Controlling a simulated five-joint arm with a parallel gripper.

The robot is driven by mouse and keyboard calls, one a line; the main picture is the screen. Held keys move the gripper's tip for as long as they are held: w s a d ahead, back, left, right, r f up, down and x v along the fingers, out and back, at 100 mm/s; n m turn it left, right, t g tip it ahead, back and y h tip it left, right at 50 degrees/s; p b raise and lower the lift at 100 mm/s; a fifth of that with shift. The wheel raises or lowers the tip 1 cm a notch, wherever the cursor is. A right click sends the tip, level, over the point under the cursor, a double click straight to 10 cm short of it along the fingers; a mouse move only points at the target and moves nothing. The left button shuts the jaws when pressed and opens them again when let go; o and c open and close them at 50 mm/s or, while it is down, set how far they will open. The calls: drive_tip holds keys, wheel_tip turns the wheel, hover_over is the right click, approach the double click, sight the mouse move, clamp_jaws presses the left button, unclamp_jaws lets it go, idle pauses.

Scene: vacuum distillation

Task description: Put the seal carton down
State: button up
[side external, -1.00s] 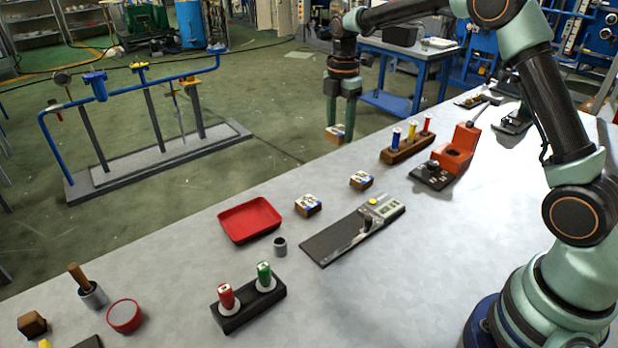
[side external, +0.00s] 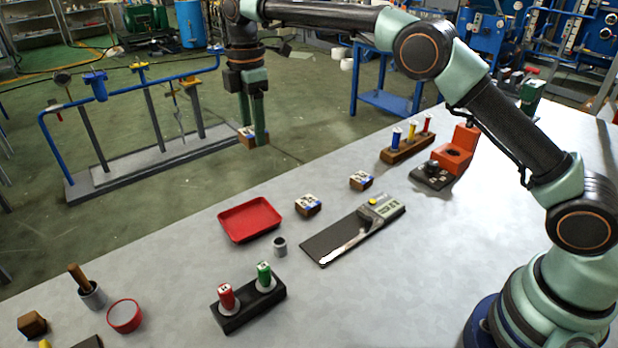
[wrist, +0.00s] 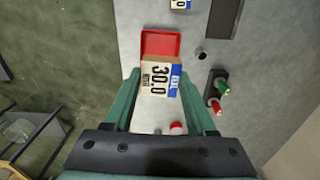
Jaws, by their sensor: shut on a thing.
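My gripper (side external: 254,134) is shut on the seal carton (side external: 246,134), a small brown box with a white and blue label. In the side view it hangs in the air, drawn over the floor beyond the bench's far edge. In the wrist view the carton (wrist: 158,80) sits between the green fingers (wrist: 158,98), its label reading 30.0. It overlaps the near edge of a red tray (wrist: 160,43) there. In the side view the tray (side external: 250,220) lies on the bench, empty and below the gripper in the picture.
Two similar cartons (side external: 308,205) (side external: 361,180) stand on the bench right of the tray. A small grey cup (side external: 279,246), a black rack (side external: 248,304) with red and green vials, and a dark scale (side external: 352,230) are nearby. Bare bench (side external: 170,262) lies left of the tray.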

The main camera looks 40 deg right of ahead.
sight(262, 217)
drive_tip(key=f, duration=2)
drive_tip(key=shift+a, duration=0.2)
drive_tip(key=o, duration=1.3)
drive_tip(key=shift+f, duration=0.1)
drive_tip(key=shift+o, duration=0.2)
